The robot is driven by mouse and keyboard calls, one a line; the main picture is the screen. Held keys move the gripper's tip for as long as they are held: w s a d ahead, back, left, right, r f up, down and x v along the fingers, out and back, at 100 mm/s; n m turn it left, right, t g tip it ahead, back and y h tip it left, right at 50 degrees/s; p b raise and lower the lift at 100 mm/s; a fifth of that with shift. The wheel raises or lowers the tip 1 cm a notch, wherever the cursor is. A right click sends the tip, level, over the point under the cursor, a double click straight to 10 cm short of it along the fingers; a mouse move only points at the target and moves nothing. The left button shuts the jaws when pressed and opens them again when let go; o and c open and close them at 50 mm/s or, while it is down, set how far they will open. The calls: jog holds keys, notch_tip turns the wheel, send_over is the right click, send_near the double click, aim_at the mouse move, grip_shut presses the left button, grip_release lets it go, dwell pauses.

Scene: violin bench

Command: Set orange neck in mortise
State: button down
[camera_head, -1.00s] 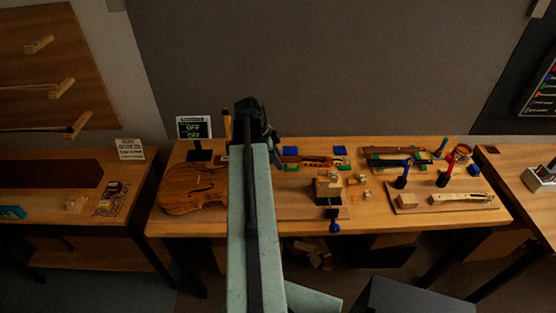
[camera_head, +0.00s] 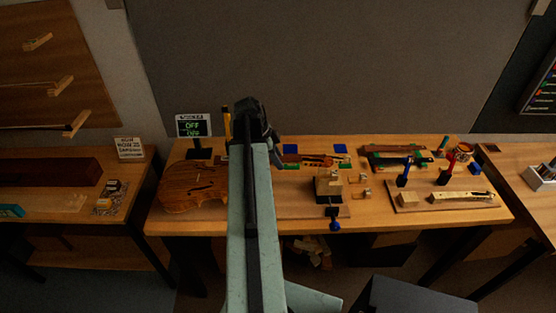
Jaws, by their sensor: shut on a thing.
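My arm rises through the middle of the view, and my dark gripper (camera_head: 254,122) is at its top, above the bench's back part. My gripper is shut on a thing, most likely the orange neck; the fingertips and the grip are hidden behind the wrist. An orange-brown neck shape (camera_head: 318,160) shows just right of the wrist; I cannot tell whether it rests on the bench supports. The violin body (camera_head: 188,192) lies flat at the bench's left end. Its right end, where the mortise may be, is hidden by my arm.
A wooden block fixture (camera_head: 327,188) with a blue-knobbed clamp (camera_head: 335,225) stands right of my arm. A dark neck (camera_head: 393,152) lies at the back right. A board (camera_head: 430,208) holds a pale neck (camera_head: 462,196). A small OFF display (camera_head: 193,127) stands behind the violin.

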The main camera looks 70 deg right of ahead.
jog(key=shift+f, duration=0.1)
jog(key=shift+f+b, duration=1.65)
jog(key=shift+b, duration=0.1)
jog(key=shift+f, duration=0.1)
dwell(0.4)
jog(key=shift+f+b, duration=1.25)
jog(key=shift+b, duration=0.1)
jog(key=c, duration=1)
grip_release()
jog(key=shift+r, duration=0.1)
